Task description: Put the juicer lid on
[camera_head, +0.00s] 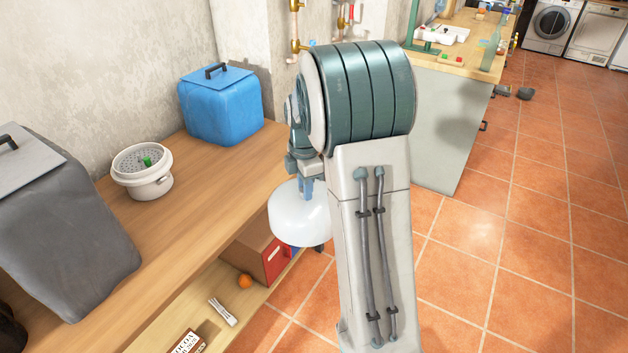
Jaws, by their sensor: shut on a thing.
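The juicer (150,188) is a white round pot on the wooden bench, with a perforated grey top and a small green piece in its middle. It stands open, without a cover. The juicer lid (297,222) is a pale, translucent dome. My gripper (306,188) is shut on the top of the lid and holds it in the air, past the bench's front edge and to the right of the juicer. My arm hides part of the gripper and the lid's right side.
A blue bag-like container (222,105) stands behind the juicer, and a large grey one (65,235) stands in front at left. The bench top (205,195) between juicer and front edge is clear.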

